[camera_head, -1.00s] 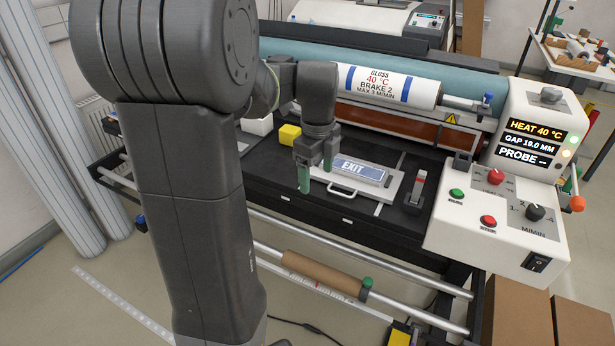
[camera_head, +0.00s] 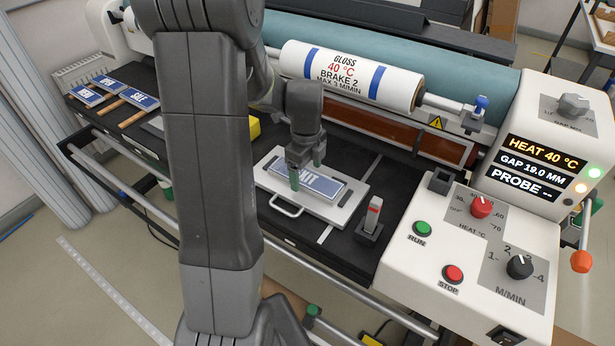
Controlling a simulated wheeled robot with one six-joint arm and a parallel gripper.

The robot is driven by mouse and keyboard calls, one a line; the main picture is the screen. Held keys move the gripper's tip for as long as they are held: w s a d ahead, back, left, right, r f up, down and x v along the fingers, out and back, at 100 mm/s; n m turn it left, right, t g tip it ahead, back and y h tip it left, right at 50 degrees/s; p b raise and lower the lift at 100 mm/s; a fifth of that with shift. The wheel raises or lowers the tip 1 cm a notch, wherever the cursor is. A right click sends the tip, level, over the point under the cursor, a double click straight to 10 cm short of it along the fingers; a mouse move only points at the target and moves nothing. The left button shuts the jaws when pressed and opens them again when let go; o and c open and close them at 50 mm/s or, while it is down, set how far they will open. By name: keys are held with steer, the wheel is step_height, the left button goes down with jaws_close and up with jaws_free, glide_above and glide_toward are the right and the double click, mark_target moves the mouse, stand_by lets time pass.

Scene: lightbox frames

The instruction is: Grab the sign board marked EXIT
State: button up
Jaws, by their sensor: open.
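The EXIT sign board (camera_head: 328,187) is a blue plate with white letters and a pale edge. It lies flat on a light grey carrier plate (camera_head: 335,214) with a front handle, on the black machine bed. My gripper (camera_head: 307,176) points down over the sign's left half, and its green-tipped fingers are apart. One finger is at the sign's near edge and the other toward its far edge. I cannot tell whether the fingers touch the board.
Other blue sign boards (camera_head: 140,99) lie on wooden strips at the bed's left end. A yellow block (camera_head: 254,128) sits behind the carrier. The roller (camera_head: 345,76) and control panel (camera_head: 455,255) bound the back and right.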

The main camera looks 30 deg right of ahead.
steer(key=shift+w+a+f, duration=0.1)
steer(key=shift+a+f, duration=0.05)
steer(key=shift+f, duration=0.25)
steer(key=shift+c, duration=0.2)
steer(key=c, duration=1.2)
steer(key=shift+o, duration=0.2)
steer(key=shift+r, duration=0.1)
